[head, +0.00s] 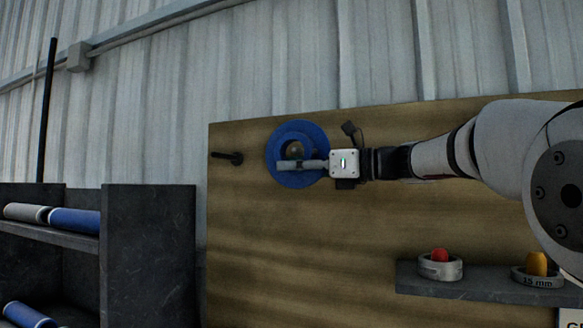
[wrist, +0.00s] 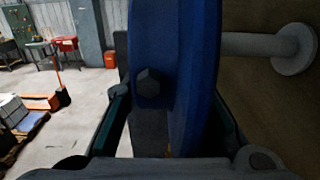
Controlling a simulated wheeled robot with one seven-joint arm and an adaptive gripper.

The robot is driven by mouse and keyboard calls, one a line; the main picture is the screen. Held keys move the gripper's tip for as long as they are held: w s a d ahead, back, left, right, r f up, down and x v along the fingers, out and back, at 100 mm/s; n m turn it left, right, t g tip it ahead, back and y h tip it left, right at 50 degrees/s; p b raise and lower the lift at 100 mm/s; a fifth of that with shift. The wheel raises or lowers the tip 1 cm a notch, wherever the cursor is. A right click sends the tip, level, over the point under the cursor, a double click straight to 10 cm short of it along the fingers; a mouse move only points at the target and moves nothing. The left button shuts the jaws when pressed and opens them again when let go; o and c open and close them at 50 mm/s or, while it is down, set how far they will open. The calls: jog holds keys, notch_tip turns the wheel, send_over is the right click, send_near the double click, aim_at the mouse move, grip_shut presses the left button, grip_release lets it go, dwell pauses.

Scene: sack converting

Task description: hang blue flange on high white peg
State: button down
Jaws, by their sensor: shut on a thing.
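The blue flange (head: 283,172) is a thick ring held upright in front of the wooden board in the head view. My gripper (head: 300,165) comes in from the right and is shut on it. In the wrist view the flange (wrist: 190,70) stands edge-on between the fingers (wrist: 170,125), with a dark hex bolt head on its left face. The white peg (wrist: 250,45) sticks out from its round base on the board and meets the flange's board side. A small roundish thing shows in the flange's hole in the head view; I cannot tell whether the peg is through it.
A black peg (head: 228,157) sticks out of the board (head: 330,260) left of the flange. A dark shelf (head: 470,288) at lower right holds a grey ring with a red top and one with a yellow top. A dark rack (head: 150,250) with rolls stands at left.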

jog(key=shift+w+d+f+b, duration=0.1)
jog(key=shift+w+d+b, duration=0.25)
jog(key=shift+w, duration=0.35)
jog(key=shift+w+d+f+b, duration=0.2)
jog(key=shift+w+b, duration=0.2)
jog(key=shift+w, duration=0.35)
jog(key=shift+w+d+f+b, duration=0.1)
jog(key=shift+w+d+b, duration=0.25)
jog(key=shift+w, duration=0.35)
jog(key=shift+a, duration=0.1)
jog(key=c, duration=1.3)
grip_release()
jog(key=shift+o, duration=0.3)
jog(key=shift+f, duration=0.1)
